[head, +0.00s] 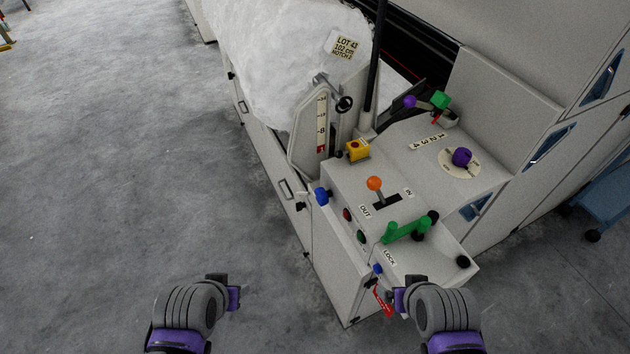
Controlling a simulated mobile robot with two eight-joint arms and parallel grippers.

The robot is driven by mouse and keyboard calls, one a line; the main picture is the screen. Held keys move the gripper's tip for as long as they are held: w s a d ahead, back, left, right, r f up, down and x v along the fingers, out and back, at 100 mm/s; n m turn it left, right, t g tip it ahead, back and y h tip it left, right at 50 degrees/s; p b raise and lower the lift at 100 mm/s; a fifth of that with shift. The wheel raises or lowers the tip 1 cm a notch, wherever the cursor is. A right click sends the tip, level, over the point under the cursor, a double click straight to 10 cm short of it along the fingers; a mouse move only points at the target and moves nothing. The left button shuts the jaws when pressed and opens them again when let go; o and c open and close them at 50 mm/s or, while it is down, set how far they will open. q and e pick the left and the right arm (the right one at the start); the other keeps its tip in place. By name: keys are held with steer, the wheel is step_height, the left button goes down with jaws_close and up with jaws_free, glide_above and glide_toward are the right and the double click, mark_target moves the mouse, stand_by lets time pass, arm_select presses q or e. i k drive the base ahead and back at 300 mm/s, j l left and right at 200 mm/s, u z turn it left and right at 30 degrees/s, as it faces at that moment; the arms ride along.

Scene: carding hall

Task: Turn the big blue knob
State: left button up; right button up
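The larger blue knob (321,196) sticks out from the upper left edge of the pale machine's control box. A smaller blue knob (377,269) sits lower on the same box, below the LOCK label. My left gripper (232,288) is over the floor at the lower left, apart from the machine and below and left of the larger blue knob. It looks open and empty. My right gripper (401,291) is in front of the box's lower end, beside a red tag (382,302). It looks open, and nothing shows between its fingers.
The control box carries an orange-balled lever (375,184), a green handle (405,230), red (347,214) and green (361,237) buttons, and a yellow block (357,150). A purple knob (461,157) sits on a dial behind. The floor (130,180) at left is clear.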

mark_target(322, 196)
steer(key=i+j+z, duration=0.15)
steer(key=i+j+u, duration=0.1)
steer(key=j, duration=0.2)
steer(key=i+j+u, duration=0.1)
steer(key=i+j, duration=0.25)
steer(key=j, duration=0.25)
steer(key=u, duration=0.05)
